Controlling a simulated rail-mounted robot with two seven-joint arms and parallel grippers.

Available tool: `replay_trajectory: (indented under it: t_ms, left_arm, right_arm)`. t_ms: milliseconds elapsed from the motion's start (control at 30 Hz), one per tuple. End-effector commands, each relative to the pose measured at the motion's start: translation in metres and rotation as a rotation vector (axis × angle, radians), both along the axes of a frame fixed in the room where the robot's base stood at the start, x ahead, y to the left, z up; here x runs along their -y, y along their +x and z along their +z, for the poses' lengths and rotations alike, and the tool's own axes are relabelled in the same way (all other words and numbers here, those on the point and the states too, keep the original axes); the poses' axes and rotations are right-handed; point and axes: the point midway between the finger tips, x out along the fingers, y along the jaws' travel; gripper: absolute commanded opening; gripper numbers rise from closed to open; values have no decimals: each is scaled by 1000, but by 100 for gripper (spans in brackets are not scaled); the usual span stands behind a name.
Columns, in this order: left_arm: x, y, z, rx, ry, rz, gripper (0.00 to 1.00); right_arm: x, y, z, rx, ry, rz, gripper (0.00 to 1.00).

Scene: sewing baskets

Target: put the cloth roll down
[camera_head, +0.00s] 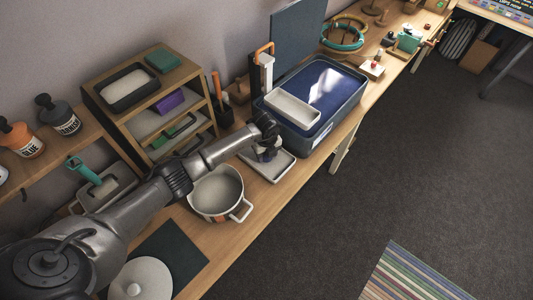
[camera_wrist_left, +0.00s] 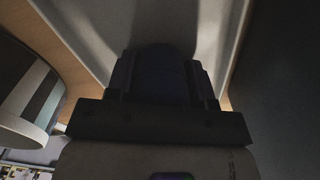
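My left gripper (camera_head: 268,154) points down over a shallow white tray (camera_head: 284,169) on the bench. The tray also fills the top of the left wrist view (camera_wrist_left: 220,40). There, my left gripper (camera_wrist_left: 163,82) has its two dark fingers closed on the sides of a dark blue rounded piece, the cloth roll (camera_wrist_left: 162,68). The picture is dark, so its outline is hard to make out, and in the head view the gripper mostly hides it. Whether the roll touches the tray floor cannot be told. My right gripper is in neither view.
A pot (camera_head: 217,193) stands just left of the tray. A large dark blue bin (camera_head: 345,112) with a small white tray (camera_head: 293,108) on it stands behind and right. A wooden shelf unit (camera_head: 196,76) is at the back. The bench's front edge is close.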

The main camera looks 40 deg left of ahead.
Motion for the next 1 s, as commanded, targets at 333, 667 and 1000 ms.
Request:
replay_trajectory:
  t_ms: [333,667,1000]
  left_arm:
    - [0,0,0,0,0,0,73]
    - [-1,1,17,3,1,0,73]
    - [0,1,79,3,1,-1,73]
  right_arm:
    - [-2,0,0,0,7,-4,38]
    - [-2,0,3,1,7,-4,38]
    - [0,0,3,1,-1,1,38]
